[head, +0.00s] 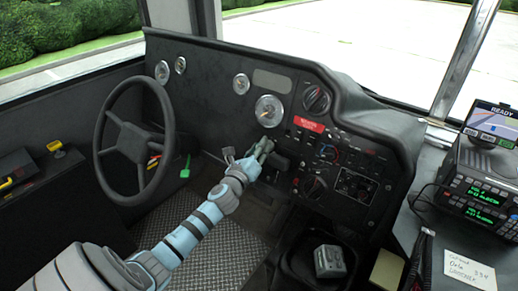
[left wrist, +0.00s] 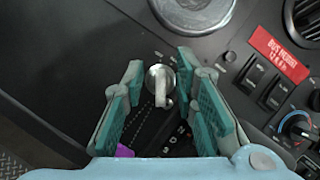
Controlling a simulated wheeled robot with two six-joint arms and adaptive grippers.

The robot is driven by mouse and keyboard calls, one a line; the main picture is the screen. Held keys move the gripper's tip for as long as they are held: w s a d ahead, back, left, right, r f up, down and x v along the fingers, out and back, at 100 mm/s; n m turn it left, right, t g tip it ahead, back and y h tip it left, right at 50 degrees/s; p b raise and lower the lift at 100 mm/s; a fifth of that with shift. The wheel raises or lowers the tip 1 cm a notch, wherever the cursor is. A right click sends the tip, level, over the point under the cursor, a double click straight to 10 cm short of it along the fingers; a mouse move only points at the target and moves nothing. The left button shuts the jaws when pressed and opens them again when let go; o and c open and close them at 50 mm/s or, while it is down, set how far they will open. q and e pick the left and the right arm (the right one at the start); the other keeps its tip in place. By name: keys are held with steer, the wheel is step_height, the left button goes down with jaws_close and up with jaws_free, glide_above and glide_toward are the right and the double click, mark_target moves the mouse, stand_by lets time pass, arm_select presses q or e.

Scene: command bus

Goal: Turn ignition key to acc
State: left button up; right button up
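The silver ignition key (left wrist: 160,88) sits in its round switch on the dark dashboard, in the middle of the left wrist view. Its bow points toward the bottom of that picture. Small labels beside the switch are too blurred to read. My left gripper (head: 263,149) is at the dashboard below the large gauge in the head view. In the left wrist view its teal-padded fingers are spread, one on each side of the key, with gaps visible between pads and key. In the head view the gripper hides the key. My right gripper is not in view.
The steering wheel (head: 134,142) stands left of my left arm. A large gauge (head: 268,111) is just above the gripper. A red label (head: 308,124) and several switches and knobs lie to its right. A radio unit (head: 484,175) stands at far right.

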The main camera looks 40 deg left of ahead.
arm_select(q)
jaws_close()
